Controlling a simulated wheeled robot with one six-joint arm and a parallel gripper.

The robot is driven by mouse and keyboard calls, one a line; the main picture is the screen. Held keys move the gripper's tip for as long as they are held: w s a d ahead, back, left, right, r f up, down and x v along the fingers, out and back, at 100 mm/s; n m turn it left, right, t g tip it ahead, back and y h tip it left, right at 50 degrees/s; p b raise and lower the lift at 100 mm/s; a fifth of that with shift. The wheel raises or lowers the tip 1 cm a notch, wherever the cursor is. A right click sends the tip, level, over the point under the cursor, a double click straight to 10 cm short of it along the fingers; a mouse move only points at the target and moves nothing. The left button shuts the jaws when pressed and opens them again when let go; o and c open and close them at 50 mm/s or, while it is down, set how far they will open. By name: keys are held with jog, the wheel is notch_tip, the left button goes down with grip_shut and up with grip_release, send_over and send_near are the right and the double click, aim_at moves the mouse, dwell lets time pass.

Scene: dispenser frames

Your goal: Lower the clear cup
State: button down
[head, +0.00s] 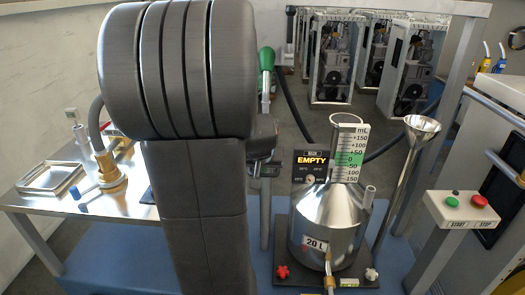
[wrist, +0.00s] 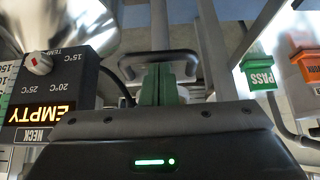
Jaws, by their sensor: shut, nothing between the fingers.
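I cannot make out a separate clear cup in either view. In the head view my arm hides the gripper's fingers.
A display box reading EMPTY (head: 311,162) stands at the measure's neck; it is also left in the wrist view (wrist: 45,95). A steel funnel (head: 421,126) and a START/STOP box (head: 463,209) stand right.

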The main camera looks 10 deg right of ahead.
jog(key=r+p, duration=0.2)
jog(key=r, duration=0.1)
jog(key=r+p, duration=0.1)
jog(key=shift+w+d+r, duration=0.1)
jog(key=shift+w+r, duration=0.2)
jog(key=shift+r, duration=0.05)
jog(key=v, duration=0.9)
jog(key=shift+s, duration=0.1)
jog(key=x, duration=0.3)
jog(key=b+x, duration=0.1)
jog(key=x, duration=0.3)
jog(key=s+x, duration=0.1)
jog(key=x, duration=0.3)
jog(key=shift+w+f, duration=0.1)
jog(key=shift+f, duration=0.35)
jog(key=shift+s+f+b, duration=0.25)
jog(key=shift+f+b, duration=0.4)
